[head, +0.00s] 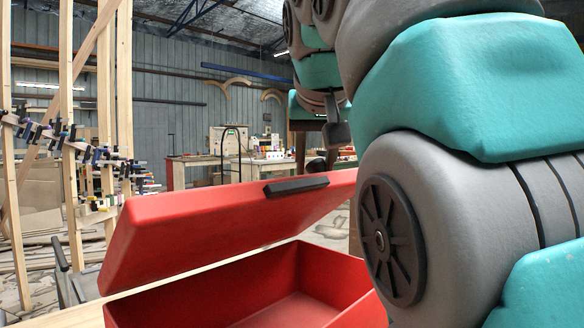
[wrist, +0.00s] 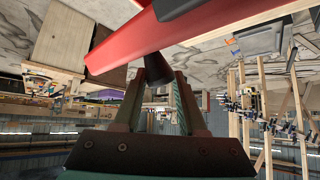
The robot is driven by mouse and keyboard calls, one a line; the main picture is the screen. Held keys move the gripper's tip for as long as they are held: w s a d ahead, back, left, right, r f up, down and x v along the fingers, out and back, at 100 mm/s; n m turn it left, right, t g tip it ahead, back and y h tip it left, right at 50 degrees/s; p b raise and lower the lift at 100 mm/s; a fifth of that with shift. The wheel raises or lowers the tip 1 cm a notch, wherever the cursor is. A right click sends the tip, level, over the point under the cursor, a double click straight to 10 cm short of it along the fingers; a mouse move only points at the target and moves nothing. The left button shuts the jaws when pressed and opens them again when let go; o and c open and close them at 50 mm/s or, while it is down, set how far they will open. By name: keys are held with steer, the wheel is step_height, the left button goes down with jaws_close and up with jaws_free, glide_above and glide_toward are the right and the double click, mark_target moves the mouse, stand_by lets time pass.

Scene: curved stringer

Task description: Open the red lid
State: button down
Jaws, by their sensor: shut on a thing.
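The red lid (head: 215,225) is raised at a slant above the red box (head: 190,300), leaving a wide gap. The box's inside shows and looks empty. A black handle (head: 296,186) sits on the lid's edge and shows partly at the top of the wrist view (wrist: 178,6). In the wrist view the red lid (wrist: 150,40) crosses the upper part. My gripper (wrist: 165,75) reaches up to the lid's edge there, its fingers close together and shut on it. The exact contact is hard to see. My arm hides the right side of the box in the head view.
The box stands on a light wooden surface (head: 85,316). A wooden frame with clamps (head: 70,130) stands at the left. Workbenches (head: 205,165) stand far behind. The space above the lid on the left looks free.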

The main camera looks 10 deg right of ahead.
steer(key=shift+a+f, duration=0.15)
steer(key=shift+a, duration=0.15)
